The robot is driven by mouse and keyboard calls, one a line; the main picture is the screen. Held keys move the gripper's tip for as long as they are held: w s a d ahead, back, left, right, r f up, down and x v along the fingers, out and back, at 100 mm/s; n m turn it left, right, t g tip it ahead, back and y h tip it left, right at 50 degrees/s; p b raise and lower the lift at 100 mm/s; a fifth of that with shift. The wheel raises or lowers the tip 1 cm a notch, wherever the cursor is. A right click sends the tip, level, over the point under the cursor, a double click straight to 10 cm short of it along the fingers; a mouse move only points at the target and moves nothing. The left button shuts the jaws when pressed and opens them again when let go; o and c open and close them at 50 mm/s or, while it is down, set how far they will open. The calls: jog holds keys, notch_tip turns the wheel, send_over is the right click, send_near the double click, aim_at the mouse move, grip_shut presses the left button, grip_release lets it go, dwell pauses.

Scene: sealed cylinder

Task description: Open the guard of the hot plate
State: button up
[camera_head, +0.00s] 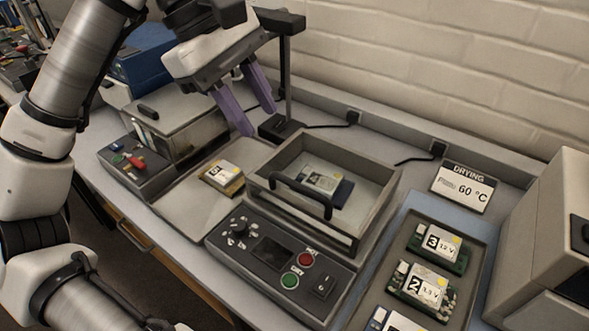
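The hot plate has a dark front panel (282,262) with a knob, a small display and red and green buttons. Its guard (377,196) is a grey, box-like frame with a clear top or open middle, and it appears down over the plate. A black bar handle (300,194) runs along the guard's front left. A labelled board (322,180) shows inside the guard. My gripper (258,121) has two purple fingers spread apart with nothing between them. It hangs behind and to the left of the guard, apart from the handle.
A yellow-edged board (222,177) lies on a pale surface left of the guard. A dark stand (287,75) rises behind my fingers. A tray (482,257) with labelled boards is at right. A drying sign (463,187) reads 60 °C. Another device (175,128) with a red lever stands left.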

aim_at(301, 186)
jog(key=p+x, duration=0.2)
jog(key=x, duration=1.1)
jog(key=shift+r, duration=0.1)
jog(key=shift+c, duration=0.3)
grip_shut()
